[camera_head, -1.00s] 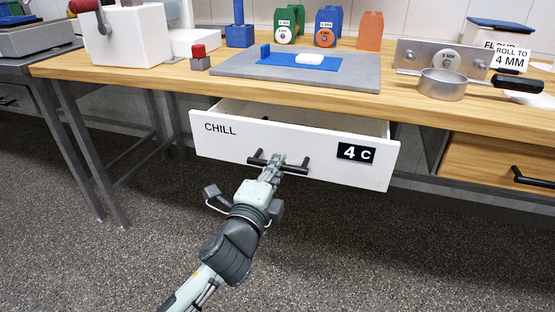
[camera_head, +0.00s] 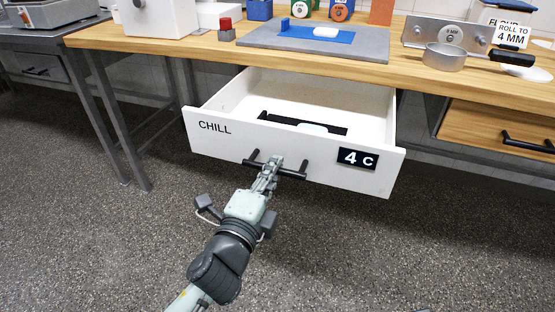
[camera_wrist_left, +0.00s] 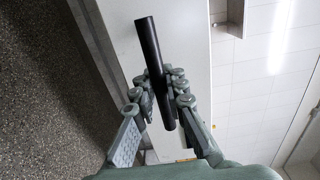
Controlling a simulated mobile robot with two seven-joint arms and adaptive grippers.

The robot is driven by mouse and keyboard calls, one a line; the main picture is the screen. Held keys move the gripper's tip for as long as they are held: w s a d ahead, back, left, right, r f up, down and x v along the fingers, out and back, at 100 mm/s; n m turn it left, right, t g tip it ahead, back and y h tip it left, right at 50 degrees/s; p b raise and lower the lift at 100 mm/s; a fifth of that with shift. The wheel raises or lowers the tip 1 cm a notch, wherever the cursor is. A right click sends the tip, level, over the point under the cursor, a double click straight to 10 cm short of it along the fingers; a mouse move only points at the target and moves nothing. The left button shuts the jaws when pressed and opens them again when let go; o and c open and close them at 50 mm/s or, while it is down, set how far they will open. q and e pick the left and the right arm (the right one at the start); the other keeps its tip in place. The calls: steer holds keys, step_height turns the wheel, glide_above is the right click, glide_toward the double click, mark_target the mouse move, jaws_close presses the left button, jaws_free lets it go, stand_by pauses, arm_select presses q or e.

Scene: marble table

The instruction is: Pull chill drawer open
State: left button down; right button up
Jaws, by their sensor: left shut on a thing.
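The white chill drawer (camera_head: 240,146) hangs below the wooden table top, labelled CHILL and 4 C. It stands well open, and its inside shows a black strip and a pale object (camera_head: 312,128). My left gripper (camera_head: 268,172) is shut on the drawer's black bar handle (camera_head: 290,173). In the left wrist view the fingers (camera_wrist_left: 162,92) lie on both sides of the handle (camera_wrist_left: 150,45), against the white drawer front (camera_wrist_left: 120,35). My right gripper is not in view.
The table (camera_head: 140,53) holds a grey board (camera_head: 260,42) with a blue mat, a metal pan (camera_head: 446,56) and a red-topped block (camera_head: 226,30). A wooden drawer (camera_head: 490,130) with a black handle is at the right. The speckled floor before the drawer is clear.

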arm_select(q)
steer(key=shift+s+a, duration=0.1)
steer(key=shift+s, duration=0.05)
steer(key=c, duration=1.5)
jaws_free()
steer(key=shift+c, duration=0.2)
steer(key=v, duration=1.2)
